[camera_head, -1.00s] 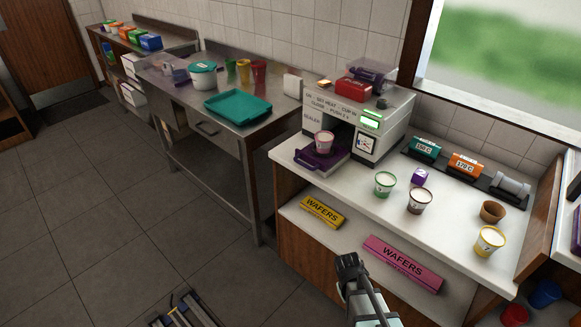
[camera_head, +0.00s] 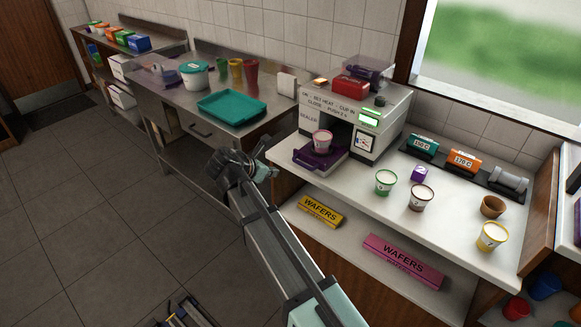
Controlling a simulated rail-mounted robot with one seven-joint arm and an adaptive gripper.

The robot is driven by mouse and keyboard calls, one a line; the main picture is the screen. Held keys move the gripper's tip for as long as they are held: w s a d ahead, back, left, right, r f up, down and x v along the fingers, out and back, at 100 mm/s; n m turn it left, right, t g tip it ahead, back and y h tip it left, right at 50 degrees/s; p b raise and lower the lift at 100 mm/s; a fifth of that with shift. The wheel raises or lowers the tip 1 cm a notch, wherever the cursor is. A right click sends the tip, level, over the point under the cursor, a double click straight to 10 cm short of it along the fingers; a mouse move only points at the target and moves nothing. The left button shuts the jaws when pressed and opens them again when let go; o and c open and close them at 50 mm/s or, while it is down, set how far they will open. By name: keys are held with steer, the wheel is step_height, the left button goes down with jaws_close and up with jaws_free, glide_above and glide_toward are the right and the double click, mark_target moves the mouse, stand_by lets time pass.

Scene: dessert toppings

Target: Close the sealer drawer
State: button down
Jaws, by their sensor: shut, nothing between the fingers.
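The sealer (camera_head: 388,125) is a light box with printed labels and a green lit display on the counter. Its purple drawer (camera_head: 308,163) is pulled out at the front left, with a dark opening behind it. A pink cup (camera_head: 322,143) with a pale top sits upright in the drawer. My gripper (camera_head: 270,171) is at the end of my arm, left of the drawer and in front of the steel table. It is small and partly hidden by my wrist; it looks shut and empty, apart from the drawer.
Wafer boxes (camera_head: 403,261) lie on the shelf below. A teal tray (camera_head: 234,106) is on the steel table.

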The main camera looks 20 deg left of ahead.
steer(key=w+d+f+p, duration=0.2)
steer(key=w+f, duration=0.1)
steer(key=w, duration=0.2)
steer(key=w+d+f+n+p, duration=0.1)
steer(key=w+f+p, duration=0.1)
steer(key=w, duration=0.4)
steer(key=shift+d+f+p, duration=0.3)
steer(key=shift+d+f, duration=0.1)
